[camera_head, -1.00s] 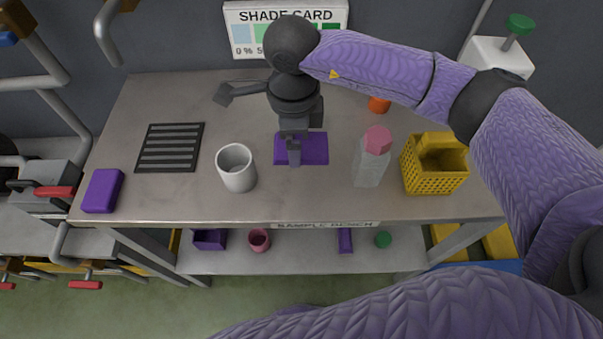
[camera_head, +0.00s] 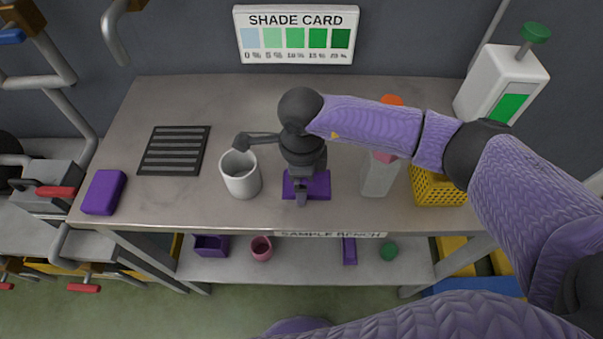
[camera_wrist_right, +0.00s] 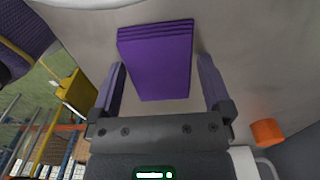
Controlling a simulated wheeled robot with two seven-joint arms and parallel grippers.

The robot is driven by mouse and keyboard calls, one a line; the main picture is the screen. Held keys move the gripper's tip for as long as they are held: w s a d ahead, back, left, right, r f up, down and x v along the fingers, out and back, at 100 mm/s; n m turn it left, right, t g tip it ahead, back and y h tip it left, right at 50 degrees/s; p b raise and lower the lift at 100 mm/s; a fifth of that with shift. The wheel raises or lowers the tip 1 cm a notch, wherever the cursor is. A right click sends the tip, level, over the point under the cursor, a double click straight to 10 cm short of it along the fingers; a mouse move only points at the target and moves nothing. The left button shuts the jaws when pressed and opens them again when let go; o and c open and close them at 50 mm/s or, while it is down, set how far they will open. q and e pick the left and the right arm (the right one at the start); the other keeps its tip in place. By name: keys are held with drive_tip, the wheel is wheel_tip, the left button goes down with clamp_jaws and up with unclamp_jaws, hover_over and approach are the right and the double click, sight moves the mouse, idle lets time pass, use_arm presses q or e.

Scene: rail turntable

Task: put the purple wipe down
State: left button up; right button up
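The purple wipe (camera_head: 320,187) is a flat folded pad at the middle of the bench, very low over or touching the top; I cannot tell which. In the right wrist view the wipe (camera_wrist_right: 157,60) shows its stacked layers between the two fingers. The gripper hides part of the wipe in the head view. My left gripper is not in view.
A white cup (camera_head: 240,183) stands just left of the wipe. Right of it are a pale bottle (camera_head: 378,182) and a yellow basket (camera_head: 437,192). A slotted black mat (camera_head: 173,151) and a purple block (camera_head: 103,192) lie at left. The bench front (camera_head: 200,212) is clear.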

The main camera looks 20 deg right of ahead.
drive_tip(key=shift+f, duration=0.15)
wheel_tip(320, 180, up, 10)
drive_tip(key=p, duration=0.1)
drive_tip(key=shift+w+p, duration=0.15)
drive_tip(key=shift+p, duration=0.15)
